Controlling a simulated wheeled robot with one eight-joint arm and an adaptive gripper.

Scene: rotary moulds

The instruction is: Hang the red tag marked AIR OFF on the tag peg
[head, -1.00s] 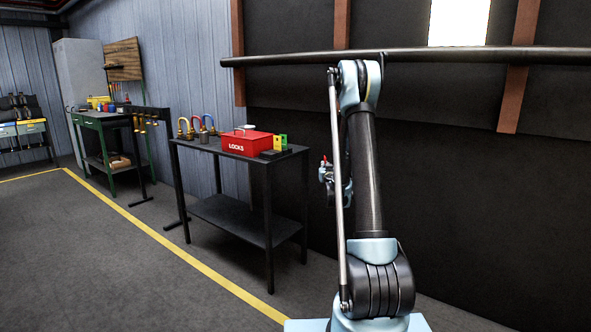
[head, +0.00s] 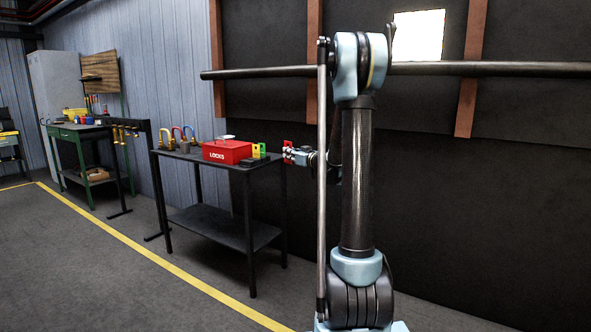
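My gripper (head: 293,155) is small in the head view, just past the right end of the dark table. A red flat piece (head: 288,146), which looks like the red tag, shows above and below its fingertips, so the gripper appears shut on it. The marking on it is too small to read. The red piece is in the air, apart from the yellow and green tags. I cannot make out the tag peg in this view.
A green workbench (head: 79,129) stands farther left. The floor in front is clear.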

